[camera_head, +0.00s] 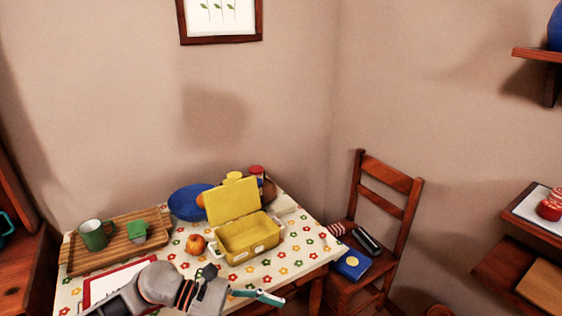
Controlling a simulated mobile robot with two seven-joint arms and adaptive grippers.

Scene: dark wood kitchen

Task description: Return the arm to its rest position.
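My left arm comes in at the bottom left and reaches over the front of the table. My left gripper (268,297) points to the right near the table's front edge, in front of an open yellow lunch box (249,255). I see no object clearly held in it, but its fingers are small and seen from the side, so I cannot tell whether they are open or shut. My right gripper is not in view.
A wooden chair (398,220) holding a blue book (352,264) stands at the right.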

